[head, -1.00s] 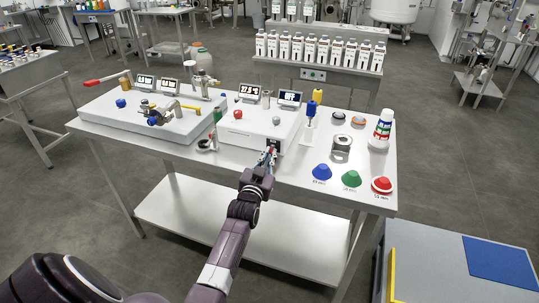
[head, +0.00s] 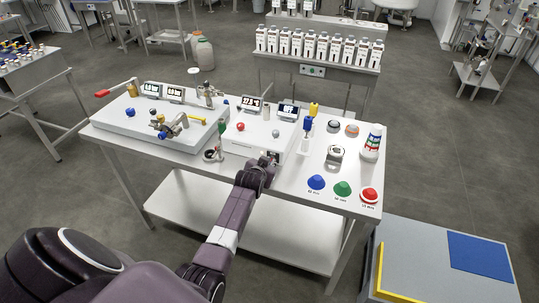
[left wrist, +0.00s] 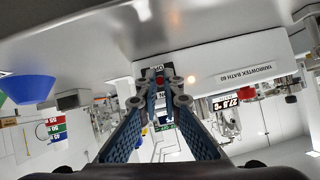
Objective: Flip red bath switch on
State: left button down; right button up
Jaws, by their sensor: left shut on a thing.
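The bath (head: 258,141) is a white box with a red knob and lit displays, in the middle of the steel table. Its red switch (left wrist: 160,78) sits in a small dark plate on the front face, shown upside down in the left wrist view. My left gripper (left wrist: 160,93) is at this switch, its fingers converging and shut on it; the tips partly cover it, so its position cannot be read. In the head view my left gripper (head: 271,160) is against the bath's lower right front and hides most of the switch. My right gripper is in neither view.
A second white unit (head: 160,122) with valves and a red-handled lever stands left of the bath.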

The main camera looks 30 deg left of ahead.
pick_arm(q)
jog(key=shift+w+a+r+g+h+p, duration=0.15)
jog(key=shift+r+g+p, duration=0.1)
jog(key=shift+g+p, duration=0.25)
jog(key=shift+w+d+r+g+h+p, duration=0.15)
jog(key=shift+r+g+p, duration=0.15)
jog(key=shift+g, duration=0.2)
jog(key=shift+a+g+h, duration=0.1)
jog(key=shift+g+h, duration=0.2)
jog(key=shift+g, duration=0.7)
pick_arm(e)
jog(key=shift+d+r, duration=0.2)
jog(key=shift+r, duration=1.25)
pick_arm(q)
jog(key=c, duration=2.1)
grip_release()
jog(key=shift+r, duration=0.1)
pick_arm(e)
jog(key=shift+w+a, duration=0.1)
pick_arm(q)
jog(key=shift+v, duration=5.95)
